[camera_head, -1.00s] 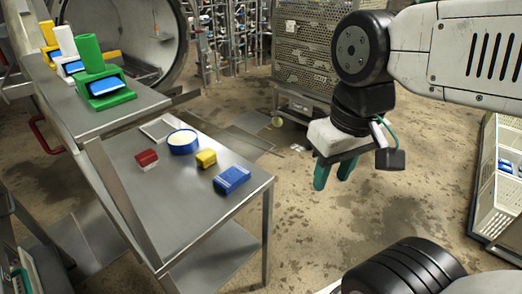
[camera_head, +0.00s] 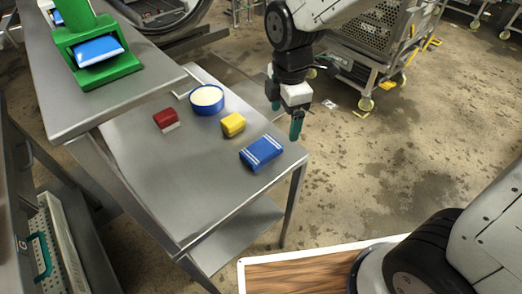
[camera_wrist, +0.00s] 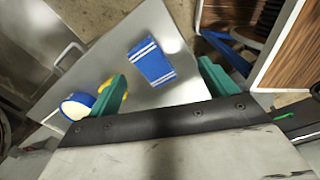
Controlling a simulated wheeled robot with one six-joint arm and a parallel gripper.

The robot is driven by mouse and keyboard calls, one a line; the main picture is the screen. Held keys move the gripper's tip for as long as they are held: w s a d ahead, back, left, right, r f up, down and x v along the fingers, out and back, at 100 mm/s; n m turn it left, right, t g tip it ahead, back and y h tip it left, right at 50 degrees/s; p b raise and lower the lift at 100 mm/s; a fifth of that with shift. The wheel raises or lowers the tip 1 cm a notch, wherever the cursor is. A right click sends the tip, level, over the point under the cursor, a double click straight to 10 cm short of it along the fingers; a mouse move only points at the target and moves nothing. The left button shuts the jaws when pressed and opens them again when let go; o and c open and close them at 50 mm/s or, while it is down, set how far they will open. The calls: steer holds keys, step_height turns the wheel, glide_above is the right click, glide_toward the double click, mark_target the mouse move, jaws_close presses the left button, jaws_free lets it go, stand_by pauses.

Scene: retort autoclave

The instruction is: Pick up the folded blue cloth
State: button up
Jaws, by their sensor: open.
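The folded blue cloth (camera_head: 262,152) with white stripes lies flat near the right corner of the lower steel table (camera_head: 185,185). In the wrist view the cloth (camera_wrist: 151,61) shows beyond and between the green fingers. My gripper (camera_head: 286,119) is open and empty. It hangs above and beyond the table's far right edge, apart from the cloth. In the wrist view my gripper (camera_wrist: 165,85) has its two green fingers spread wide.
A yellow block (camera_head: 233,124), a blue-rimmed round bowl (camera_head: 206,100) and a red-and-white block (camera_head: 167,120) share the table. A higher steel counter (camera_head: 130,92) bears a green holder (camera_head: 97,65). A perforated cart (camera_head: 375,40) stands behind. The table's front part is bare.

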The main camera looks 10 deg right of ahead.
mark_target(262, 148)
steer(key=a+f+n, duration=0.2)
steer(key=w+a+f+n, duration=0.1)
steer(key=a+f+n, duration=0.1)
steer(key=shift+w+a+f, duration=0.15)
steer(key=shift+f, duration=0.15)
steer(key=f, duration=0.7)
steer(key=shift+w+a+f, duration=0.25)
steer(key=shift+a+f, duration=0.1)
steer(key=shift+f, duration=0.05)
steer(key=c, duration=1.1)
